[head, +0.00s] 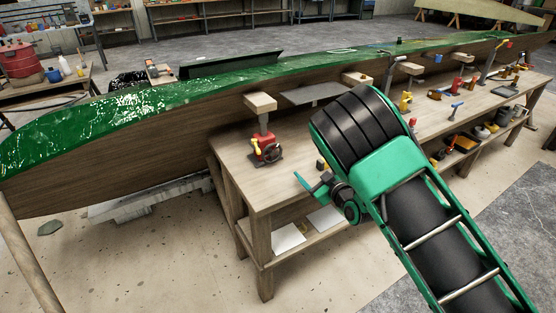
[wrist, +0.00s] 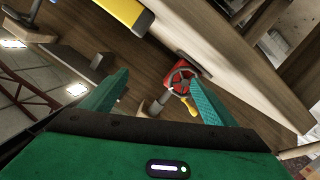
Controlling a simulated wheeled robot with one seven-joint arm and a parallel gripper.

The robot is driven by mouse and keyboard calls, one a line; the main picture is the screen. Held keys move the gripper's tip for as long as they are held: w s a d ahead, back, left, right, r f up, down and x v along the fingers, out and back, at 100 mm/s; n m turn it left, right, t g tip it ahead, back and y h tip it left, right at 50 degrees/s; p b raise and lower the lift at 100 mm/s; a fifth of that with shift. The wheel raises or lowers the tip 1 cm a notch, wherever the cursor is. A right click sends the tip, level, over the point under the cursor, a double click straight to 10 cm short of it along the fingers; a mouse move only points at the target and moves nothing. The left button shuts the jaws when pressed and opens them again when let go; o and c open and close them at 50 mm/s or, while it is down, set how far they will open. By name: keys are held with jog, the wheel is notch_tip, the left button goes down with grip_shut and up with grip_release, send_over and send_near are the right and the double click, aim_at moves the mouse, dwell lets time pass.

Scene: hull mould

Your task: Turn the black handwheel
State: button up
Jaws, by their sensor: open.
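The black handwheel (head: 271,152) is on the front of a small red jack (head: 266,140) near the left end of the workbench. A yellow handle sits beside it. In the wrist view the spoked handwheel (wrist: 181,81) shows between my fingertips, nearer the right one, with the red body (wrist: 194,70) behind it and the yellow handle (wrist: 191,106) below it. My gripper (head: 312,184) is open and empty, in front of the bench's left end, right of and lower than the wheel in the head view. It also shows in the wrist view (wrist: 160,82), apart from the wheel.
The long wooden hull mould with a green top (head: 110,105) runs along the back of the workbench (head: 240,178), above the jack. Several tools and other clamps lie farther right on the bench. A wooden block (head: 260,102) sits above the jack under the mould. Open floor lies in front.

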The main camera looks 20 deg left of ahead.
aim_at(273, 154)
jog(key=s+a+y, duration=0.1)
jog(key=a, duration=0.1)
jog(key=s+a+f+n, duration=0.1)
jog(key=a, duration=0.1)
jog(key=s+a+n+y, duration=0.1)
jog(key=s+a, duration=0.1)
jog(key=shift+f+y, duration=0.3)
jog(key=shift+f, duration=0.05)
jog(key=shift+x, duration=5.3)
jog(key=shift+s+f, duration=0.1)
jog(key=shift+f, duration=0.05)
jog(key=c, duration=0.8)
